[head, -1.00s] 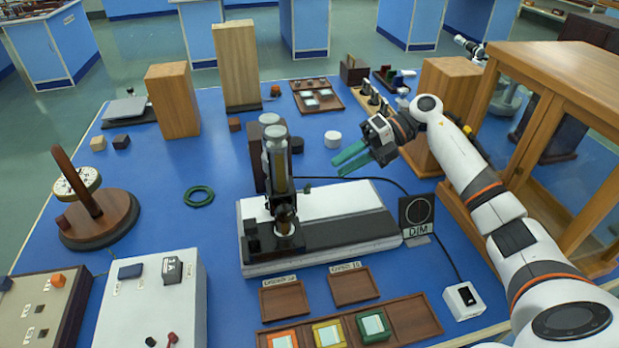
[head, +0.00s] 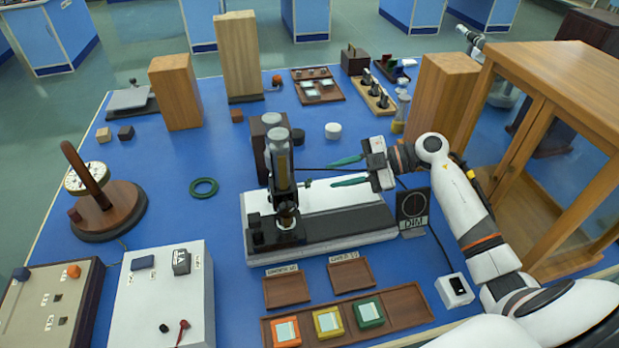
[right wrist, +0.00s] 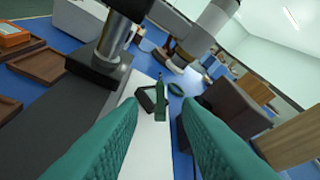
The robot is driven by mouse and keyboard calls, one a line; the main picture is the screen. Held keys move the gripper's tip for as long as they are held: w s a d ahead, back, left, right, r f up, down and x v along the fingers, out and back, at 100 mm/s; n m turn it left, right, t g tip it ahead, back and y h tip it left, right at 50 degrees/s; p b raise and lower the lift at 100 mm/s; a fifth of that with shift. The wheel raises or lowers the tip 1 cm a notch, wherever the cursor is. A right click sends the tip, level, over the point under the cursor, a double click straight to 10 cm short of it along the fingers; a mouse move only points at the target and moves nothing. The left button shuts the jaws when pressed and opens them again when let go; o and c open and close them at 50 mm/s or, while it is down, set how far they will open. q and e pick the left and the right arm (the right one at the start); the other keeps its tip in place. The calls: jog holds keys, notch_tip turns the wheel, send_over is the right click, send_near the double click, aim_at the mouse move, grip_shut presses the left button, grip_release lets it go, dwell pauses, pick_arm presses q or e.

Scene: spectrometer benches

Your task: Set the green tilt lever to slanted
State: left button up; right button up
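The green tilt lever (right wrist: 159,102) shows in the right wrist view as a narrow green bar beside a small dark block, just beyond and between my fingertips. My left gripper is not in view.
A dark DIM panel (head: 413,208) stands at the base's right end. A green ring (head: 203,188) lies on the blue table to the left. A wood-framed glass cabinet (head: 560,90) stands at right. Wooden trays (head: 405,303) lie in front.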

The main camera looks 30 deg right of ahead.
aim_at(310, 184)
jog(key=x, duration=0.7)
jog(key=shift+w+a+p, duration=0.1)
jog(key=shift+a+p, duration=0.1)
jog(key=shift+p, duration=0.15)
grip_shut()
